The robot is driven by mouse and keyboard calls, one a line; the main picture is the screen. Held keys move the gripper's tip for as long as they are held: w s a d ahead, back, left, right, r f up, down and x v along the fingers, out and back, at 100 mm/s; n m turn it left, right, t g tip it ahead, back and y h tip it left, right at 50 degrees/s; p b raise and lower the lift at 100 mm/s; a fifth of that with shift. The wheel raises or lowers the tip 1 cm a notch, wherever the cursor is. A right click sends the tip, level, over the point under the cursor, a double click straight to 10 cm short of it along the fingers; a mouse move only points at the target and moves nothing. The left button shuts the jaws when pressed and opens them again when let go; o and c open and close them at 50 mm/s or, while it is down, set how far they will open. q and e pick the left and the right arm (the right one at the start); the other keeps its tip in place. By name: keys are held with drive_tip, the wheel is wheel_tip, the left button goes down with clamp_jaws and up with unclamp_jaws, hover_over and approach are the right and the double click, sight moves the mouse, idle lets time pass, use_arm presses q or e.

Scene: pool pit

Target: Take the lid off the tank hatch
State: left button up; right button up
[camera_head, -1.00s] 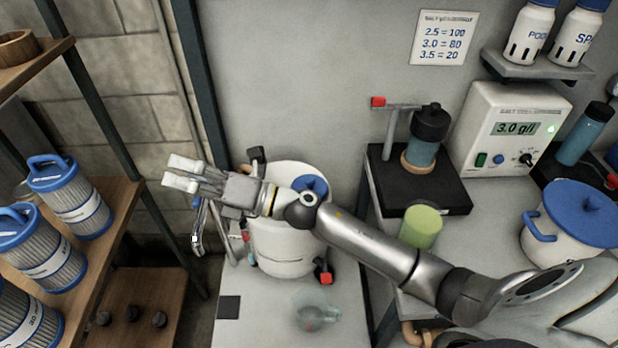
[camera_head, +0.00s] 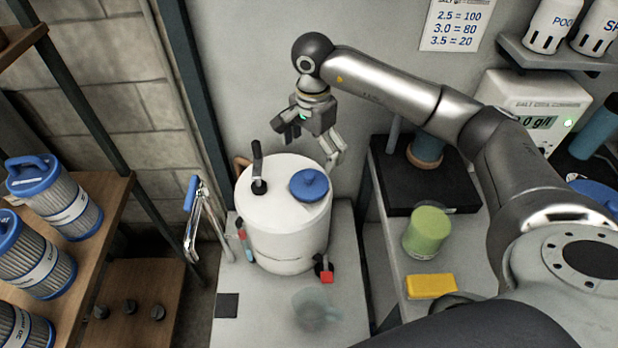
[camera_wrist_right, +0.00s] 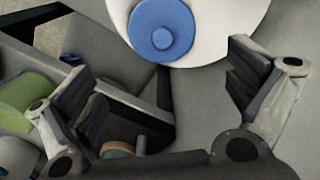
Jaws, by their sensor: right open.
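The white tank (camera_head: 287,230) stands upright on the light bench at the centre of the head view. The blue hatch lid (camera_head: 309,185) sits on the right part of its top, with a small knob in its middle. The lid also shows at the top of the right wrist view (camera_wrist_right: 161,27). My right gripper (camera_head: 312,146) is open and empty, above and behind the tank and apart from the lid. Its two fingers are spread wide in the wrist view (camera_wrist_right: 158,95). My left gripper is not in view.
A black lever (camera_head: 258,170) rises from the tank top left of the lid. A red-handled valve (camera_head: 325,272) is low at the front. A clear jug (camera_head: 315,310) stands before the tank. A green cup (camera_head: 427,232) and yellow sponge (camera_head: 431,286) are to the right.

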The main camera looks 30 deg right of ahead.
sight(311, 176)
wheel_tip(311, 176, down, 4)
drive_tip(key=shift+r+p, duration=0.2)
drive_tip(key=shift+p, duration=0.2)
drive_tip(key=shift+a+f+p, duration=0.1)
drive_tip(key=shift+f+p, duration=0.35)
drive_tip(key=shift+f, duration=0.15)
drive_tip(key=f+p, duration=0.1)
drive_tip(key=f, duration=0.2)
drive_tip(key=shift+w+a+f+p, duration=0.1)
drive_tip(key=shift+a+f+p, duration=0.15)
drive_tip(key=shift+p, duration=0.1)
drive_tip(key=shift+d+f, duration=0.1)
drive_tip(key=shift+f, duration=0.35)
drive_tip(key=shift+c, duration=0.3)
drive_tip(key=c, duration=0.9)
drive_tip(key=shift+s+r, duration=0.1)
drive_tip(key=shift+s, duration=0.25)
drive_tip(key=c, duration=1)
drive_tip(key=shift+c, duration=0.5)
